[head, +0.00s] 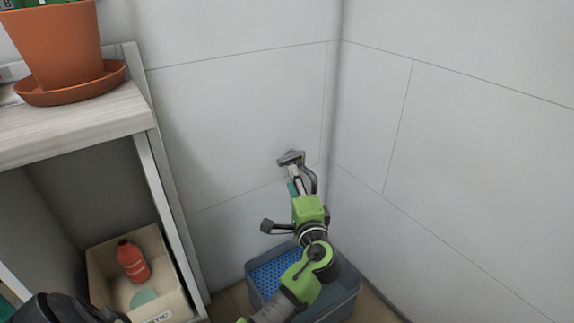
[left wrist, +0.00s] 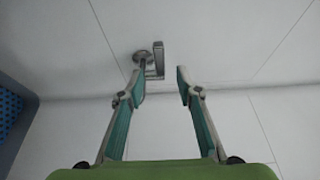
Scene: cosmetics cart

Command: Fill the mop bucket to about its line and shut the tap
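The metal tap (head: 290,157) is on the tiled wall above the mop bucket. It also shows in the left wrist view (left wrist: 158,60), with a short upright piece beside its round base. My left gripper (head: 301,178) is right at the tap. In the left wrist view its fingers (left wrist: 160,82) are apart, with the tap just beyond the gap and nothing gripped. The grey-blue mop bucket (head: 351,291) stands on the floor in the corner, partly hidden by my left arm. A blue perforated insert (head: 272,272) shows in it. Its line and water level cannot be seen. No running water is visible. My right gripper is out of view.
At left stands a shelf unit (head: 75,133) with a terracotta pot (head: 60,48) on a saucer on top. A beige bin (head: 175,275) inside holds a red bottle (head: 132,262). Two walls meet right of the tap. Bare wall surrounds the tap.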

